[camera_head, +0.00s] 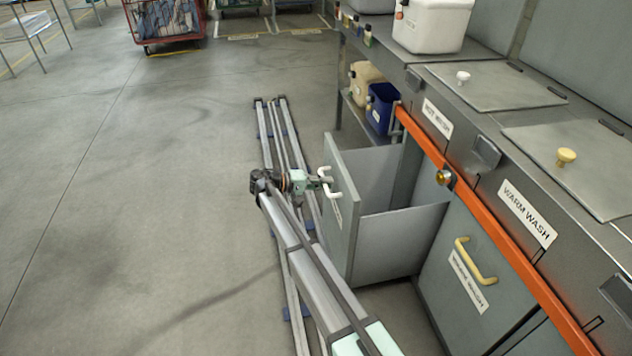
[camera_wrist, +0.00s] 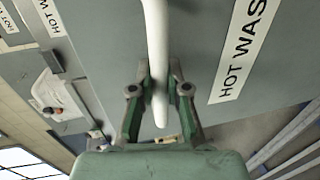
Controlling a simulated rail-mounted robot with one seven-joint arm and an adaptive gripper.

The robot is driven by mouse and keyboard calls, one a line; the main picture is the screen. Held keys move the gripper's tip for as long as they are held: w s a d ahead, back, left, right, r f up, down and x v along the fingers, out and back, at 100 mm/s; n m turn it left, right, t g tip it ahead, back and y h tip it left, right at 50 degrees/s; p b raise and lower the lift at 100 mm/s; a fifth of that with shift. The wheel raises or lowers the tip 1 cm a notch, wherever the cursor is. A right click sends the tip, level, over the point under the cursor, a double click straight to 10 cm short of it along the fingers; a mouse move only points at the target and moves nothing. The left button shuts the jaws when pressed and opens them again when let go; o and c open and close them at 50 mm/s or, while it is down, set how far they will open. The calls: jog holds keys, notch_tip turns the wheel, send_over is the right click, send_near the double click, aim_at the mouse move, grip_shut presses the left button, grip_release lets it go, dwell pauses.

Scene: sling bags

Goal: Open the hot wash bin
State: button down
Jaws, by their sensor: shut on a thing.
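The hot wash bin (camera_head: 378,240) is a grey drawer under the counter section labelled HOT WASH. It stands pulled well out from the cabinet, with its front panel apart from the counter front. Its white handle (camera_head: 333,186) is on the front panel, and it also shows in the wrist view (camera_wrist: 155,45). My gripper (camera_head: 319,183) is at the handle, with its green fingers on both sides of the white bar in the wrist view (camera_wrist: 160,92). It is shut on the handle. The bin's HOT WASH label shows in the wrist view (camera_wrist: 243,50). The bin's floor is hidden.
The warm wash bin (camera_head: 464,290) with a yellow handle is shut to the right. An orange rail (camera_head: 480,225) runs along the counter edge. A blue container (camera_head: 381,108) and a beige jug (camera_head: 364,84) sit on the shelf behind. Open floor (camera_head: 130,180) lies to the left.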

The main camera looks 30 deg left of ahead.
jog(key=shift+s+a, duration=0.2)
jog(key=shift+a, duration=0.05)
jog(key=c, duration=1.1)
grip_release()
jog(key=shift+c, duration=0.2)
jog(key=v, duration=1.2)
